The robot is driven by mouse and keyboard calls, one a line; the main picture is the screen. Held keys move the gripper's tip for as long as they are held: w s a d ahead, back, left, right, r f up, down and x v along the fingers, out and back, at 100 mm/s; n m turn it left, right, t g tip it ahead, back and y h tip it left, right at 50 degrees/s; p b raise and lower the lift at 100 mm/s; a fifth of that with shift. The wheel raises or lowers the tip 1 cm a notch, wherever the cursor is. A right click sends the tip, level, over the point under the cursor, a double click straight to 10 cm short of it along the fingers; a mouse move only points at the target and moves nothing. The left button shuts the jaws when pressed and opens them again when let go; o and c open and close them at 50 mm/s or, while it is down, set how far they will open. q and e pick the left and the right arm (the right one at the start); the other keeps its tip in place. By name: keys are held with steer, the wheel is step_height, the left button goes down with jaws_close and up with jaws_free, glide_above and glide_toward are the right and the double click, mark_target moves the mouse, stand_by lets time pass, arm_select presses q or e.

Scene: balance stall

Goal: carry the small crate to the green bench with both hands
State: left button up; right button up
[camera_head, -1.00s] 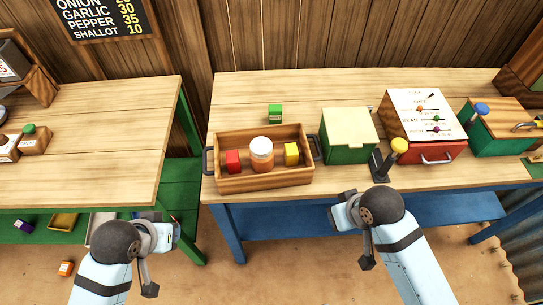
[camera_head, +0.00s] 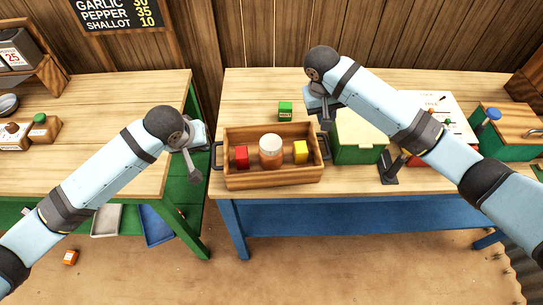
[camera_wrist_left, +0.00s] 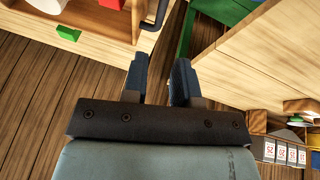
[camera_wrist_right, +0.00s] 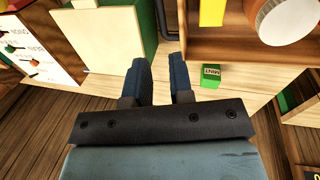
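The small wooden crate (camera_head: 270,182) sits on the blue-legged bench. It holds a red block (camera_head: 241,157), a jar (camera_head: 271,152) and a yellow block (camera_head: 300,152), and has a dark handle at each end. The green bench (camera_head: 100,160) stands to its left, across a narrow gap. My left gripper (camera_head: 192,180) is just left of the left handle (camera_head: 216,156); its fingers (camera_wrist_left: 160,80) are apart and empty in the left wrist view. My right gripper (camera_head: 326,122) is above the right handle (camera_wrist_right: 165,30), with its fingers (camera_wrist_right: 160,80) apart and empty.
A green box (camera_head: 358,142) stands close to the crate's right end. A small green block (camera_head: 285,109) lies behind the crate. A dark post stand (camera_head: 388,170) is farther right.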

mark_target(213, 154)
arm_select(q)
steer(key=shift+a, duration=0.1)
